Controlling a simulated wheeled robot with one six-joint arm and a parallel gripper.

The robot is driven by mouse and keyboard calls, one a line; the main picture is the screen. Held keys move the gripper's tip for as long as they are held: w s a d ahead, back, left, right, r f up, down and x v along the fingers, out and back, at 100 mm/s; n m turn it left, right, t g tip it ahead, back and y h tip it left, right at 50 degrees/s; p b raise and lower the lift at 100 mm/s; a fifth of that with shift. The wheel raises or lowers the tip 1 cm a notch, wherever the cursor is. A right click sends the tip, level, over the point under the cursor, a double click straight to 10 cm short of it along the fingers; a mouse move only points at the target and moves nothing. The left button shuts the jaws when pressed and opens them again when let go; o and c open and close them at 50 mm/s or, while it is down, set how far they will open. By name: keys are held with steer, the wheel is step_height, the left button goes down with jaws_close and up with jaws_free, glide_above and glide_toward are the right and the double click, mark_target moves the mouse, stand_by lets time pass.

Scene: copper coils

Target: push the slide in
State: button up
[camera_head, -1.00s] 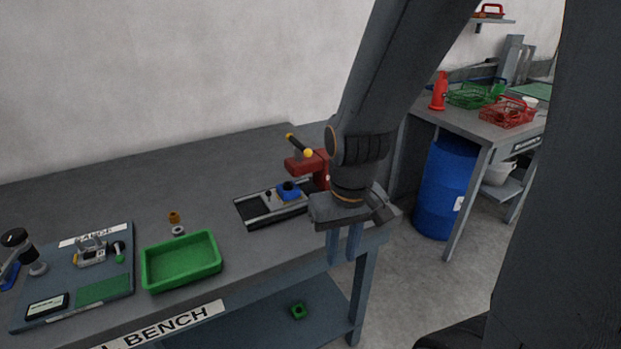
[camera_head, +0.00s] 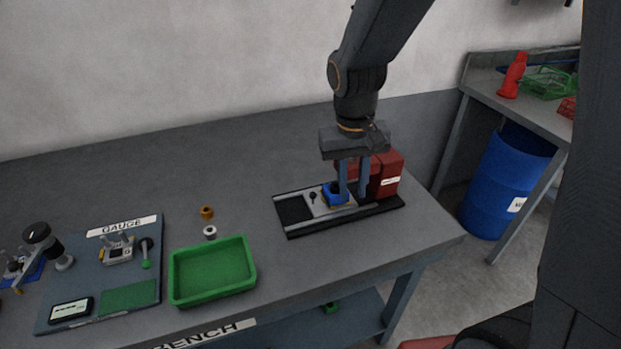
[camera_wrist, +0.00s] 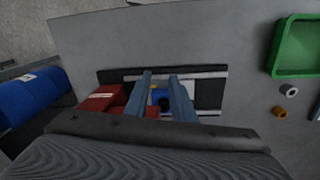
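The slide (camera_head: 318,208) is a light grey plate on a dark base with pale rails, left of a red press (camera_head: 387,172). It carries a blue block (camera_head: 331,199) and a small black knob (camera_head: 313,197). My gripper (camera_head: 354,193) points down over the slide, close to the press. Its two fingers are apart; the left one overlaps the blue block in the head view. In the wrist view, my gripper (camera_wrist: 160,74) has the blue block (camera_wrist: 157,96) showing between its fingers. I cannot tell whether a finger touches it. The red press (camera_wrist: 101,101) is at left there.
A green tray (camera_head: 249,270) stands left of the slide, with an orange-brown ring (camera_head: 207,212) and a pale ring (camera_head: 210,232) behind it. A gauge board (camera_head: 150,222) lies further left. A blue barrel (camera_head: 506,188) stands past the bench's right end. Bench behind the slide is clear.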

steer(key=h+p, duration=0.1)
steer(key=p, duration=0.1)
glide_toward(312, 193)
steer(key=shift+w+d+f+p, duration=0.1)
steer(key=shift+d+f+p, duration=0.15)
steer(key=shift+f, duration=1.1)
steer(key=shift+d+f+p, duration=0.15)
steer(key=shift+f+p, duration=0.25)
steer(key=shift+f, duration=0.95)
steer(key=shift+w+d+f+p, duration=0.1)
steer(key=shift+d+f+p, duration=0.2)
steer(key=shift+f, duration=1.05)
steer(key=shift+s, duration=0.1)
jaws_close()
